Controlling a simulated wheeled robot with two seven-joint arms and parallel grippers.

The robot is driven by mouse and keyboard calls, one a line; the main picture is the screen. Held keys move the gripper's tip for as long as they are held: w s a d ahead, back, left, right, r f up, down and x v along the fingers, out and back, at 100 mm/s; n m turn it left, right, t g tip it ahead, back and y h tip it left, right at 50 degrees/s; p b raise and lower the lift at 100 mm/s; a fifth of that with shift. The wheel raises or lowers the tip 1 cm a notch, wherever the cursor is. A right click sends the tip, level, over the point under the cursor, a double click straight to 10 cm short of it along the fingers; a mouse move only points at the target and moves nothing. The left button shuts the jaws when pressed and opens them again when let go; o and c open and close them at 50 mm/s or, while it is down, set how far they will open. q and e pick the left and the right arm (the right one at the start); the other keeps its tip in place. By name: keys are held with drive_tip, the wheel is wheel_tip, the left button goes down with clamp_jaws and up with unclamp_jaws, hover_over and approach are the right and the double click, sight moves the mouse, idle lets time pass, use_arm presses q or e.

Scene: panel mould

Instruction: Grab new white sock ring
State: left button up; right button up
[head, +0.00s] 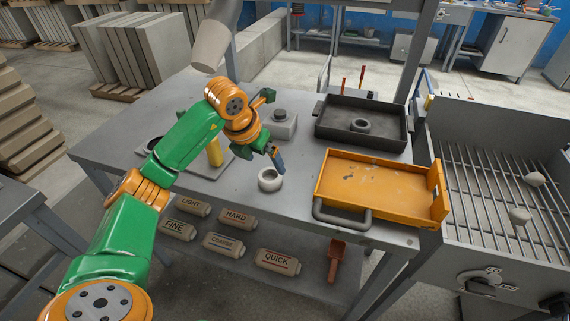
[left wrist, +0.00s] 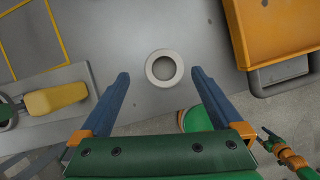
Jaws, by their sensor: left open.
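A white ring (head: 270,186) lies on the grey table near its front edge, to the left of the orange tray. It also shows in the left wrist view (left wrist: 148,68), ahead of and between my fingertips. My left gripper (head: 274,155) is open and empty, with its blue fingers just above the ring and apart from it. In the left wrist view the two fingers (left wrist: 162,80) stand wide on either side of the ring. Part of my other arm, green and orange, shows small at the lower right of that view, its jaws too small to judge.
An orange tray (head: 340,205) with a dark handle is to the right. A black tray (head: 340,142) behind it holds a grey ring (head: 360,125). A yellow-handled trowel (head: 215,152) lies left. Labelled bags sit on the shelf below.

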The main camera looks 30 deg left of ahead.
sight(270, 174)
use_arm(q)
drive_tip(key=shift+f, duration=0.4)
drive_tip(key=shift+s+d+f+p, duration=0.15)
drive_tip(key=shift+d+f+p, duration=0.2)
drive_tip(key=shift+f+p, duration=0.55)
drive_tip(key=x, duration=0.2)
drive_tip(key=shift+a+f, duration=0.1)
drive_tip(key=shift+f, duration=0.1)
drive_tip(key=shift+w+f, duration=0.35)
drive_tip(key=shift+w, duration=0.25)
drive_tip(key=shift+s+r, duration=0.2)
drive_tip(key=shift+s, duration=0.05)
drive_tip(key=c, duration=1.2)
drive_tip(key=shift+w, duration=0.1)
drive_tip(key=shift+c, duration=0.4)
use_arm(e)
drive_tip(key=shift+s+a+r, duration=0.1)
drive_tip(key=shift+s+r, duration=0.8)
drive_tip(key=shift+r, duration=0.25)
